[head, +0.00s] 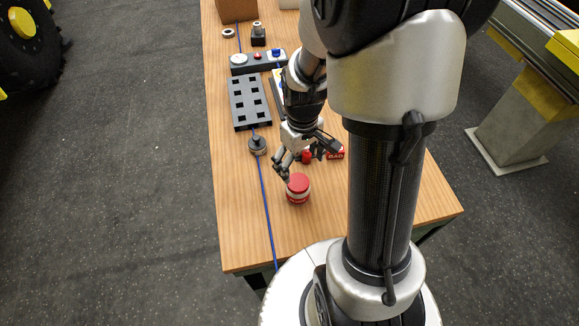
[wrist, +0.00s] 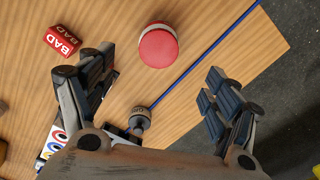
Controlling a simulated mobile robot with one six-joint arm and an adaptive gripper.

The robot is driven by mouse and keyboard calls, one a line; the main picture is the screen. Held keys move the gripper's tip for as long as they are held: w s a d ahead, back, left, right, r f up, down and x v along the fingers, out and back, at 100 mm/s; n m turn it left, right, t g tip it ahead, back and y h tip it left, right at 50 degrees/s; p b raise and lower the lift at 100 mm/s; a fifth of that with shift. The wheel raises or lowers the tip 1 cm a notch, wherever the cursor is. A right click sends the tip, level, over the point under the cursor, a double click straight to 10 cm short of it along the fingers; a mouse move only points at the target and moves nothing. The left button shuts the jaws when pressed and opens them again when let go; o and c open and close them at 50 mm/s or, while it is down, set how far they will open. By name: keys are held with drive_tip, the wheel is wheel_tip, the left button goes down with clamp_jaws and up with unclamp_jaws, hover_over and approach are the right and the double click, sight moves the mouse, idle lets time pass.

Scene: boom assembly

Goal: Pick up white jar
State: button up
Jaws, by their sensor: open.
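A jar with a red lid (head: 298,183) and a white and red body stands upright on the wooden table, near the front. In the wrist view its round red lid (wrist: 158,46) shows, with little of its side. My gripper (head: 282,168) is open and empty, just behind and to the left of the jar in the head view. In the wrist view my gripper (wrist: 158,82) has its fingers wide apart, and the jar shows beyond them, between their lines. Contact with the jar is not visible.
A red block marked BAD (head: 335,153) lies right of my gripper. A dark round knob-like part (head: 257,145) sits to the left by a blue cable (head: 264,195). A black tray with square holes (head: 236,104) and a button box (head: 240,66) are farther back. The table's front is clear.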

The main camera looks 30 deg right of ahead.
sight(298, 183)
wheel_tip(298, 183, down, 10)
drive_tip(key=b, duration=0.3)
drive_tip(key=shift+w+a+f, duration=0.1)
drive_tip(key=shift+f, duration=0.05)
drive_tip(key=shift+w+f+b, duration=0.2)
drive_tip(key=shift+f+b, duration=1.2)
drive_tip(key=shift+f, duration=1.4)
drive_tip(key=shift+c, duration=0.3)
drive_tip(key=c, duration=1.1)
